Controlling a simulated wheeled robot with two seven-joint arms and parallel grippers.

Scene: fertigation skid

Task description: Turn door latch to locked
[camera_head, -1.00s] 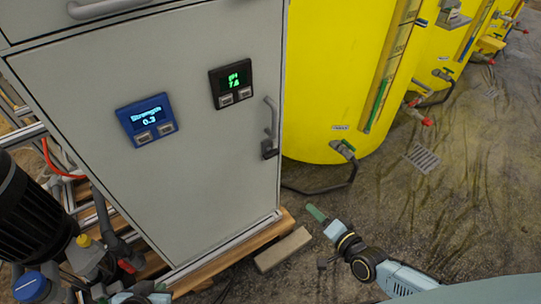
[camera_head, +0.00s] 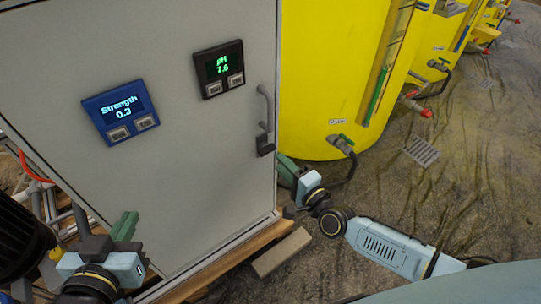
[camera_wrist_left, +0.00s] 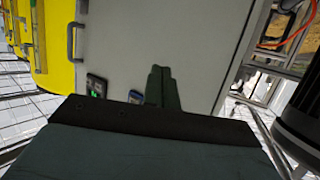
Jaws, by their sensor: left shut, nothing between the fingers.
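The door latch (camera_head: 265,145) is a small dark piece low on the right edge of the grey cabinet door (camera_head: 200,160), just below a grey bar handle (camera_head: 264,105). My right gripper (camera_head: 286,168) is just right of and below the latch, by the cabinet's edge. It seems apart from the latch, and its finger gap is not clear. My left gripper (camera_head: 125,226) is shut and empty in front of the door's lower left. In the left wrist view its closed fingers (camera_wrist_left: 160,88) point at the door, and the handle (camera_wrist_left: 74,40) shows at upper left.
A blue Strength display (camera_head: 121,112) and a black pH display (camera_head: 219,68) sit on the door. Yellow tanks (camera_head: 330,70) with valves and a hose stand to the right. A block (camera_head: 281,252) lies beside the wooden base.

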